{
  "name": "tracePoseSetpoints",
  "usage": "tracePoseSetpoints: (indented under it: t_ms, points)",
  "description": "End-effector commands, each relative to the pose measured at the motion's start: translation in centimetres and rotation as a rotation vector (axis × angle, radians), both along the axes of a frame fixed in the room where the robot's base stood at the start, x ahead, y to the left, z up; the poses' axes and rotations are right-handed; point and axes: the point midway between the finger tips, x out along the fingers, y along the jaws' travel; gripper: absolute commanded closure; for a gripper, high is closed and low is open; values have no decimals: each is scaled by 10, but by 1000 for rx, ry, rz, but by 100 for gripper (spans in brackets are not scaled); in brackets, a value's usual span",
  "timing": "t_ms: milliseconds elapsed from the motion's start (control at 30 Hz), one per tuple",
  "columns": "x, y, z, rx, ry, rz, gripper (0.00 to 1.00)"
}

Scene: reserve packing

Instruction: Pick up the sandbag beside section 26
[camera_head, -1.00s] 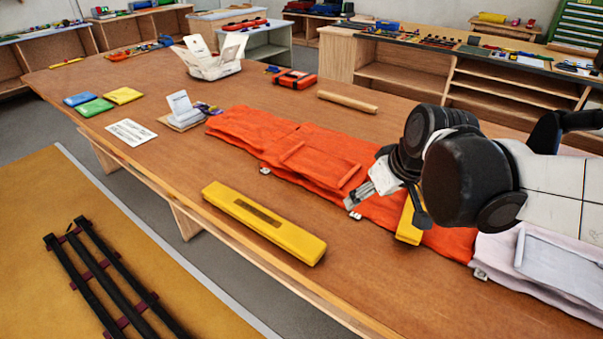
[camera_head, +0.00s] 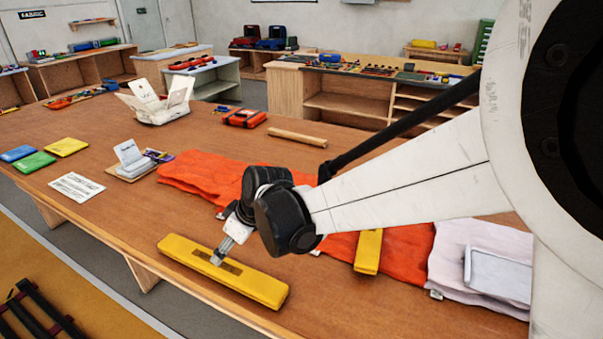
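A long yellow bag (camera_head: 262,289), which looks like a sandbag, lies near the table's front edge with a dark panel on top. A second yellow bag (camera_head: 368,252) lies across the orange fabric (camera_head: 405,255), partly behind my arm. My gripper (camera_head: 217,258) points down over the first bag's dark panel. Its fingertips overlap the panel in the picture; I cannot tell whether they touch it. The fingers are too small to tell open from shut. No section number is readable.
White folded fabric (camera_head: 455,250) with a pale tray (camera_head: 497,275) lies at the right. A white card (camera_head: 76,187), coloured packets (camera_head: 36,162) and a small stand (camera_head: 130,158) sit at the left. A wooden rod (camera_head: 297,137) lies behind.

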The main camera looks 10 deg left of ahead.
Motion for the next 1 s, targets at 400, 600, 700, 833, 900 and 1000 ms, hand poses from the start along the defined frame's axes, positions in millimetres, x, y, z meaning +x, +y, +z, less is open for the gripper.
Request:
tracePoseSetpoints:
  t_ms: [400, 600, 700, 833, 900, 1000]
  points:
    - [6, 28, -48, -1, -1, 0, 32]
    - [6, 31, -55, -1, 0, -1, 32]
    - [5, 36, -62, -1, 1, -1, 32]
    - [4, 46, -75, 0, 0, -1, 32]
    - [3, 50, -82, 0, 0, -1, 32]
    - [5, 55, -91, 0, 0, -1, 32]
